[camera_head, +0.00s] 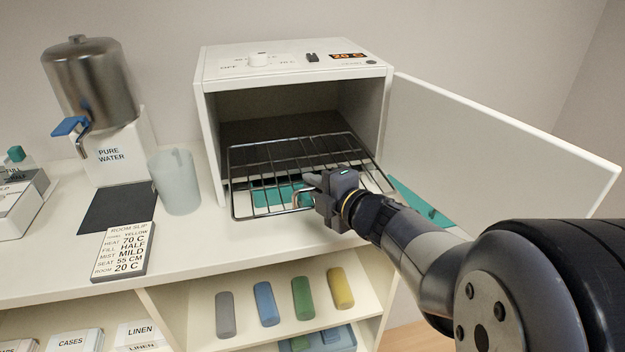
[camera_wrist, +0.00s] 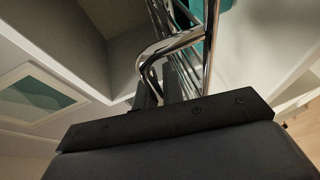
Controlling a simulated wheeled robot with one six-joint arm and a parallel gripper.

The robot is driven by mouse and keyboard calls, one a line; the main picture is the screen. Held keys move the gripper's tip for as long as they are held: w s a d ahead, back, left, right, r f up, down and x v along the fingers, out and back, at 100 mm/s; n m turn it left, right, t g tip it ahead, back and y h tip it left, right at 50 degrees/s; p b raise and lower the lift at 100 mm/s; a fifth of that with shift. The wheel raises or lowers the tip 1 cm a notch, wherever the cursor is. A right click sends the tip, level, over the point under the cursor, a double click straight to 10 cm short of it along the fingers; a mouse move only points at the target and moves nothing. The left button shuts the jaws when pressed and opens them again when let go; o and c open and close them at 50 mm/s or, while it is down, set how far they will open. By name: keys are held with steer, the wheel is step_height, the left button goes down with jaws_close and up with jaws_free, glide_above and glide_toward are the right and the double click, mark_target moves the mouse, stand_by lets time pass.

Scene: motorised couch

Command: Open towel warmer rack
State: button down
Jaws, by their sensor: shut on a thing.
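The towel warmer (camera_head: 293,72) is a white box on the counter with its door (camera_head: 495,150) swung open to the right. Its wire rack (camera_head: 290,160) is partly out through the front opening, over the counter. My gripper (camera_head: 307,200) is at the rack's front edge, shut on the rack's handle. A teal surface (camera_head: 270,194) shows beneath the rack's wires.
A frosted pitcher (camera_head: 175,182) stands left of the warmer, near a steel water dispenser (camera_head: 90,85) and a dark mat (camera_head: 118,208). A room slip card (camera_head: 123,252) lies at the counter's front. Several coloured rolls (camera_head: 265,303) lie on the shelf below. The open door bounds the right side.

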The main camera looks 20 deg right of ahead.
steer(key=c, duration=1.5)
jaws_free()
steer(key=shift+s+d, duration=0.1)
steer(key=shift+p+v, duration=0.95)
steer(key=shift+v, duration=4.35)
steer(key=b+x, duration=0.1)
steer(key=x, duration=0.9)
steer(key=shift+b, duration=0.4)
steer(key=shift+w+a, duration=0.2)
steer(key=shift+w, duration=0.2)
